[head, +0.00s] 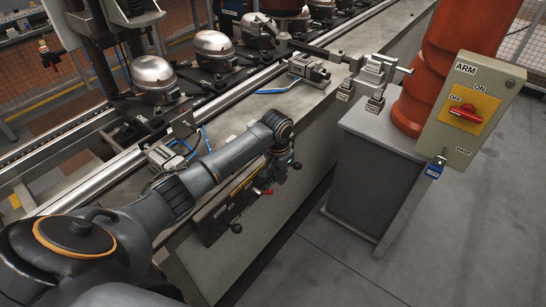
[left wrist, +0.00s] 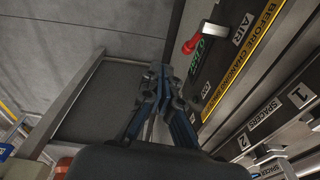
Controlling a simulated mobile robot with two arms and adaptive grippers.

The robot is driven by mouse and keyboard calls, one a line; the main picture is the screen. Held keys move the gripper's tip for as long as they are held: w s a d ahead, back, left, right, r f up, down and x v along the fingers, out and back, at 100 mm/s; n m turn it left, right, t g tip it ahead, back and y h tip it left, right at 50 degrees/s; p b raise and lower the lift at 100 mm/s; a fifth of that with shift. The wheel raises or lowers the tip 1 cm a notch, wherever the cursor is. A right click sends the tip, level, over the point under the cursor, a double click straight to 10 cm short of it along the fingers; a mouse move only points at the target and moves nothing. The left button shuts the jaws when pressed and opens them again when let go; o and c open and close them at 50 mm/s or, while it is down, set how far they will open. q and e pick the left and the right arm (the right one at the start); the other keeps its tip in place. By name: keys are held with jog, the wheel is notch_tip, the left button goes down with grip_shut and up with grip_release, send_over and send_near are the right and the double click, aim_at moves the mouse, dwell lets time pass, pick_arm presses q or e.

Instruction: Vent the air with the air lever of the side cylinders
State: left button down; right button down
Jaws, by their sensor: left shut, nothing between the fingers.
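The air lever (left wrist: 190,46) has a red knob in the left wrist view, beside a white AIR label (left wrist: 243,29) and green lettering on a dark panel. In the head view the dark control panel (head: 217,219) is on the bench's front face, with a red knob (head: 268,191) near my arm's end. My left gripper (left wrist: 157,73) is shut and empty. In the left wrist view its fingertips lie left of and below the red knob, apart from it in the picture. In the head view my wrist largely hides the fingers. My right gripper is not in view.
Two clamp units with blue hoses (head: 308,67) sit on the bench top. Silver compressors (head: 153,72) stand behind the rail. A grey pedestal (head: 366,165) carries an orange column (head: 438,75) and a box marked ARM (head: 469,108). Floor at the right is clear.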

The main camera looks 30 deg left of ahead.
pick_arm(q)
jog(key=s+d+f+m, duration=0.2)
jog(key=s+d+f, duration=0.3)
jog(key=s+d, duration=0.35)
jog(key=s+d+r+n+t, duration=0.1)
jog(key=s+d, duration=0.2)
jog(key=s, duration=0.6)
jog(key=s+d+t, duration=0.1)
jog(key=s+d, duration=0.1)
jog(key=s, duration=0.8)
jog(key=s+a+f+n+g, duration=0.1)
jog(key=s+f, duration=0.3)
jog(key=f, duration=0.9)
jog(key=s+a+f, duration=0.1)
jog(key=s+f, duration=0.3)
jog(key=f, duration=0.8)
jog(key=s+a+f+g, duration=0.1)
jog(key=s+a+f, duration=0.1)
jog(key=s+f, duration=1)
jog(key=shift+s+a+f, duration=0.2)
jog(key=shift+s+a, duration=0.1)
jog(key=shift+s, duration=0.8)
jog(key=shift+s, duration=0.1)
